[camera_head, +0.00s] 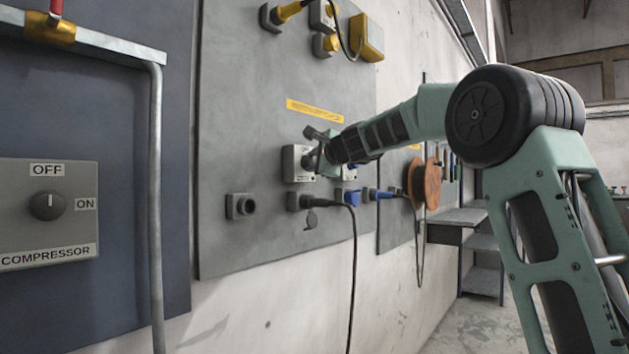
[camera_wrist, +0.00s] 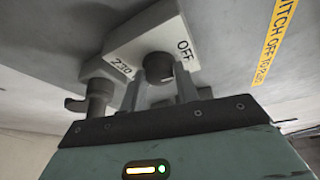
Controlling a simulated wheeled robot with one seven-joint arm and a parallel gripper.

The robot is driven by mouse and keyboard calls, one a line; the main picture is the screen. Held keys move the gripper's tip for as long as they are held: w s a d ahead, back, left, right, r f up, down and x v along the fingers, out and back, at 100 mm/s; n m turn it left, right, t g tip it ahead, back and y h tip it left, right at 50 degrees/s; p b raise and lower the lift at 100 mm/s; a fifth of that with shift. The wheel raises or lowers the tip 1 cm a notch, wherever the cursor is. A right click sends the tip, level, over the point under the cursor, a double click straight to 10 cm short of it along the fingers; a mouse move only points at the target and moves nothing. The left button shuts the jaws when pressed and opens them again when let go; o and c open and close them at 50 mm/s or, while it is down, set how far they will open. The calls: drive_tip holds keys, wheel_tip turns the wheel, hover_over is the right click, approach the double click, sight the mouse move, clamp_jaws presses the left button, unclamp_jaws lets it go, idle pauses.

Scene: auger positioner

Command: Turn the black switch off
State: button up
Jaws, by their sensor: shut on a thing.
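A grey-white switch box (camera_head: 297,163) is fixed to the grey wall panel. In the wrist view, the box (camera_wrist: 130,45) has a round black switch knob (camera_wrist: 158,67) and the labels "230" and "OFF". My gripper (camera_head: 316,158) is at the front of this box, and in the wrist view its fingers (camera_wrist: 162,88) are on either side of the knob, shut on it. The fingers partly hide the knob. I cannot clearly tell which label the knob points to. In the head view, my gripper hides the knob.
A compressor box (camera_head: 48,240) with its own black knob (camera_head: 47,206) is at the left, beside a vertical pipe (camera_head: 156,200). A black plug and cable (camera_head: 352,270) hang below the switch box, with blue plugs (camera_head: 352,197) to the right. A yellow label (camera_head: 315,110) is above.

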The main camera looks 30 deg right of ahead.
drive_tip(key=shift+a+f+n+b, duration=0.1)
drive_tip(key=shift+f+n+b, duration=0.15)
drive_tip(key=shift+n+b, duration=0.5)
drive_tip(key=shift+r+t+b, duration=0.1)
drive_tip(key=shift+t+b, duration=0.2)
drive_tip(key=shift+b, duration=0.05)
drive_tip(key=shift+r, duration=0.1)
drive_tip(key=o, duration=1)
drive_tip(key=shift+w, duration=0.1)
drive_tip(key=shift+c, duration=0.2)
drive_tip(key=s+r+b, duration=0.1)
drive_tip(key=s+b, duration=0.2)
drive_tip(key=s, duration=1.4)
drive_tip(key=shift+s+a+r, duration=0.2)
drive_tip(key=shift+a, duration=0.15)
